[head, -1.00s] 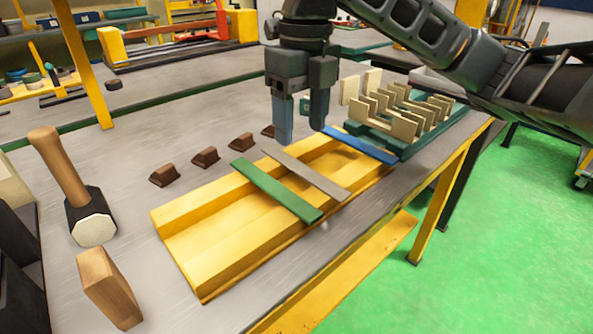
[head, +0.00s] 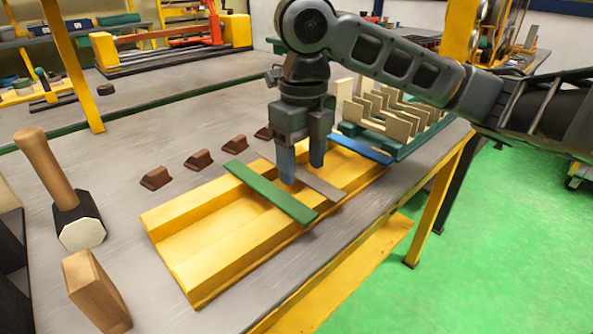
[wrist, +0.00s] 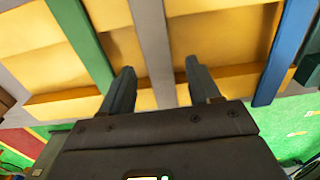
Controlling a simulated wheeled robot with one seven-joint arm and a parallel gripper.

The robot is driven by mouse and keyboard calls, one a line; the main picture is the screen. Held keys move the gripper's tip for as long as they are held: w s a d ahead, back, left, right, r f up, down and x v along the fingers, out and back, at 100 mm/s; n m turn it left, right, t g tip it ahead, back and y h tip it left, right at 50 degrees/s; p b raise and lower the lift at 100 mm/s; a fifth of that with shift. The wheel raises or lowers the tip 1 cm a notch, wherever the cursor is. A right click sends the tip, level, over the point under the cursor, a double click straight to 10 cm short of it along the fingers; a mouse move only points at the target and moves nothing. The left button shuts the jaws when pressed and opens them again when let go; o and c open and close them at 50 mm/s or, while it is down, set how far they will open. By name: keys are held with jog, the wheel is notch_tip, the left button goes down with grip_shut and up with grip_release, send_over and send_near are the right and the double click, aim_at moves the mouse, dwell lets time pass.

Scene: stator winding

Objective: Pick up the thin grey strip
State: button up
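The thin grey strip (head: 322,187) lies across the yellow tray (head: 185,262), between the green strip (head: 270,191) and the blue strip (head: 362,150). My gripper (head: 302,174) is open and points down over the grey strip, hiding part of it in the head view. In the wrist view, the grey strip (wrist: 153,50) runs between the two fingers of my gripper (wrist: 158,82), nearer the left finger. The green strip (wrist: 82,42) is left of the fingers and the blue strip (wrist: 285,52) is to the right. I see no contact with the grey strip.
A teal rack with beige slotted pieces (head: 392,112) stands behind the tray. Several brown blocks (head: 198,159) lie along the tray's far side. A mallet (head: 62,190) and a wooden block (head: 95,290) stand at the left. The bench's right edge is close to the tray.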

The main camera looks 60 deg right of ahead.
aim_at(302, 173)
grip_shut()
dwell(0.4)
jog(key=shift+r, duration=0.15)
jog(key=shift+r, duration=0.6)
notch_tip(302, 173, up, 3)
jog(key=shift+r+p, duration=0.1)
jog(key=shift+p, duration=0.35)
jog(key=s+r+p, duration=0.1)
jog(key=s+r, duration=0.5)
jog(key=s, duration=0.5)
jog(key=shift+s+a+r, duration=0.15)
jog(key=shift+s+a, duration=0.15)
jog(key=shift+s, duration=0.05)
